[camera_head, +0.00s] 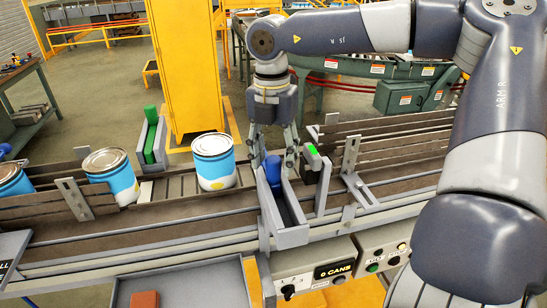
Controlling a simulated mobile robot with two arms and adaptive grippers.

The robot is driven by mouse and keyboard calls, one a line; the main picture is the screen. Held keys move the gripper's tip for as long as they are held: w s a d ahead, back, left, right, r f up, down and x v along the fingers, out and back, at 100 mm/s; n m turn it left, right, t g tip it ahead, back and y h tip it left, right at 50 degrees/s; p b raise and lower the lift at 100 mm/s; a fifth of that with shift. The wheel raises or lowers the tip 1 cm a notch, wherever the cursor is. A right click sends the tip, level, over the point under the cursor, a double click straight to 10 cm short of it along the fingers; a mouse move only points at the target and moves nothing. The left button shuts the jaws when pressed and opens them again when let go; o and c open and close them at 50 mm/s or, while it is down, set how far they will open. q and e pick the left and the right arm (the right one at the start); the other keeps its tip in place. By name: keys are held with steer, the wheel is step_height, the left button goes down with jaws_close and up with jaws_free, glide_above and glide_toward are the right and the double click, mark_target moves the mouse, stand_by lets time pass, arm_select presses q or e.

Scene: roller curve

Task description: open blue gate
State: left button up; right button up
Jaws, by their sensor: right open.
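The blue gate (273,171) is a blue piece sitting in a grey U-shaped channel (284,220) that stands across the roller conveyor, right of the middle. My right gripper (273,158) points down at the top of the blue piece. Its two fingers are spread apart, one on each side of it. I cannot tell whether they touch it. My left gripper is out of the picture.
Blue-and-white cans (213,162) stand on the conveyor left of the gate. A green gate (151,137) is behind them. A dark block with a green top (311,150) stands close right of the gripper. A control panel (385,250) is in front.

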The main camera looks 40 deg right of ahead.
steer(key=shift+f, duration=1.05)
jaws_close()
steer(key=shift+s+a+f+b, duration=0.2)
steer(key=shift+s+b, duration=0.1)
steer(key=s+a+b, duration=0.1)
steer(key=s+b, duration=0.1)
steer(key=s+a+b, duration=0.2)
steer(key=s, duration=0.1)
steer(key=s+a+b, duration=0.1)
steer(key=s+b, duration=0.1)
steer(key=s, duration=0.1)
steer(key=shift+s+a+b, duration=0.2)
steer(key=shift+a+b, duration=0.1)
steer(key=shift+b, duration=0.05)
steer(key=shift+s+a+r, duration=0.1)
steer(key=shift+s+a, duration=0.15)
steer(key=shift+s, duration=0.25)
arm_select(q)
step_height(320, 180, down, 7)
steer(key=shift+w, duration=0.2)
